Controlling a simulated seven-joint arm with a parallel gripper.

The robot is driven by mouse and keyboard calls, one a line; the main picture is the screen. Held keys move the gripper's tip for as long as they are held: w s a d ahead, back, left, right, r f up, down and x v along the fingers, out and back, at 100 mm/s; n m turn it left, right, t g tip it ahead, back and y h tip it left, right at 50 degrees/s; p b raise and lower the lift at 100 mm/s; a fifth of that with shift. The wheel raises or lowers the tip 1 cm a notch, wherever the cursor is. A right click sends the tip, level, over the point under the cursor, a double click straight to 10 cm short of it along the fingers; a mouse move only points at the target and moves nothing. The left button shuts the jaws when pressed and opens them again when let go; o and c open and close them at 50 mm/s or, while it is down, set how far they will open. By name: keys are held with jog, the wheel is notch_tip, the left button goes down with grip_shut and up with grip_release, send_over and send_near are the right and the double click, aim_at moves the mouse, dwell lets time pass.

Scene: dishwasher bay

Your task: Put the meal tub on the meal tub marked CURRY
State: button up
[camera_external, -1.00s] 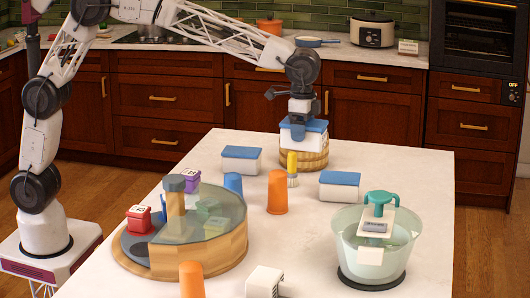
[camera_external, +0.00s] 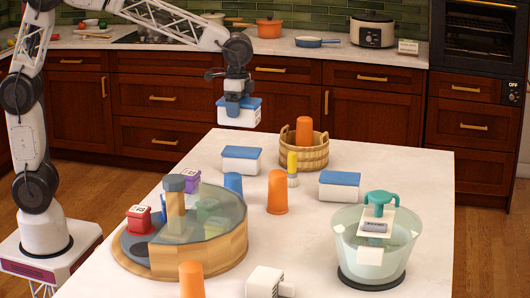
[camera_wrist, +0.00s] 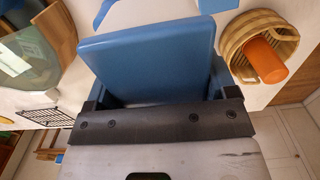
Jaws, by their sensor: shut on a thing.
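My gripper (camera_external: 237,98) is shut on a white meal tub with a blue lid (camera_external: 239,116). The tub hangs level in the air above the far edge of the table. In the wrist view its blue lid (camera_wrist: 150,55) fills the middle, between the fingers. A second blue-lidded meal tub (camera_external: 241,161) stands on the table below and in front of the held one. A third (camera_external: 339,188) stands further right. I cannot read a CURRY mark on any of them from here.
A wicker basket (camera_external: 318,158) with an orange cup (camera_external: 304,130) stands right of the second tub. A yellow-topped bottle (camera_external: 292,168), a blue cup (camera_external: 233,183) and an orange cup (camera_external: 277,192) stand near. A glass-topped turntable (camera_external: 215,240) and a clear bowl (camera_external: 350,250) are in front.

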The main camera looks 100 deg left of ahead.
jog(key=s+a+f, duration=0.2)
jog(key=s+a, duration=0.1)
jog(key=s, duration=1.4)
notch_tip(320, 180, down, 6)
jog(key=shift+w+r, duration=0.1)
jog(key=shift+r, duration=0.15)
send_over(240, 150)
jog(key=shift+a+f, duration=0.1)
jog(key=shift+f, duration=0.6)
jog(key=shift+f, duration=1.75)
jog(key=shift+f, duration=0.2)
